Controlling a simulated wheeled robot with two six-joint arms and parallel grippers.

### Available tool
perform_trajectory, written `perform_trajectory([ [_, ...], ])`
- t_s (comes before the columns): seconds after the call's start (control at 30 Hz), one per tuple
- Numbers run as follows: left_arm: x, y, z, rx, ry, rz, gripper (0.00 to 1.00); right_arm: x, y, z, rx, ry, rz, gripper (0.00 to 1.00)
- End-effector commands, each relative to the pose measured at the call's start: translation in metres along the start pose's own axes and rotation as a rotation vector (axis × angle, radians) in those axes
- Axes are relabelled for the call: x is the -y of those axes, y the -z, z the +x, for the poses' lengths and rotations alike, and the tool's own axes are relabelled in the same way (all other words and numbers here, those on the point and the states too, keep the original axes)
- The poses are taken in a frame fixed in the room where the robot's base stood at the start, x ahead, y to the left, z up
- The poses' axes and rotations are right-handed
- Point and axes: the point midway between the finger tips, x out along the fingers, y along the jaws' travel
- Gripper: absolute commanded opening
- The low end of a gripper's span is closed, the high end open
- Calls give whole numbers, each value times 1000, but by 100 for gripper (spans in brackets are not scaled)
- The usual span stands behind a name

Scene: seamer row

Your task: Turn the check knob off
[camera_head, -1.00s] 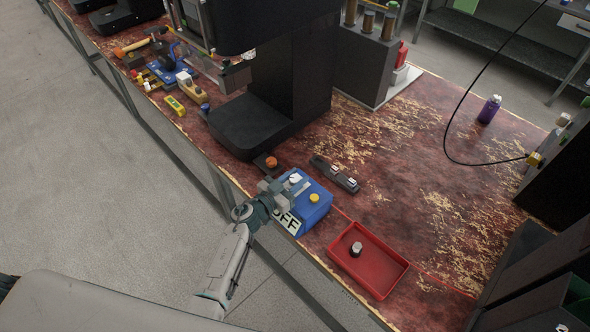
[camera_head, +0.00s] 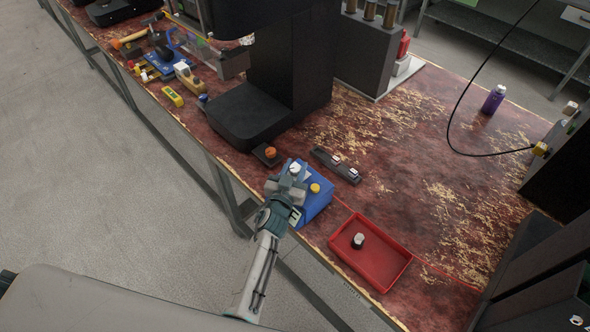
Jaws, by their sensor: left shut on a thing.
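A blue box (camera_head: 318,204) sits at the front edge of the worn red bench. It carries a white knob (camera_head: 294,168) at its far left and a yellow button (camera_head: 315,188) on its top. My left gripper (camera_head: 291,178) reaches over the box from the front and is shut on the white knob. The gripper hides part of the box's top and most of its front label. My right gripper is not in view.
A red tray (camera_head: 384,284) with a small metal cylinder (camera_head: 358,240) stands right of the box. An orange button on a dark base (camera_head: 267,153) and a black machine stand (camera_head: 245,118) are behind left. A dark bar with two light switches (camera_head: 336,164) lies behind the box.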

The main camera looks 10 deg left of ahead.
Motion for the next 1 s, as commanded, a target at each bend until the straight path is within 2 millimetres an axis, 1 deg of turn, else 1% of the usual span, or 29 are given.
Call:
perform_trajectory([
  [0.33, 0, 1, 0, -2, 1, 0, 10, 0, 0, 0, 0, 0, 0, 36],
  [0.37, 0, 1, 0, -2, 1, 0, 36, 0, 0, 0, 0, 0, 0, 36],
  [0.43, 0, 1, 0, -2, 1, 0, 50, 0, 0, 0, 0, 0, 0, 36],
  [0.47, 0, 1, 0, -2, 1, 0, 52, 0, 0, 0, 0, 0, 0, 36],
  [0.77, 0, 0, -2, -1, 1, 0, 52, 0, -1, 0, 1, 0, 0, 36],
  [0.87, 0, 0, -10, 1, 1, 0, 52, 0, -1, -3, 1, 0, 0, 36],
  [0.97, 0, 1, -26, 1, 1, 0, 52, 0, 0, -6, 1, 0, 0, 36],
  [1.0, 0, 0, -34, 2, 1, 0, 52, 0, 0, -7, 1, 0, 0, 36],
])
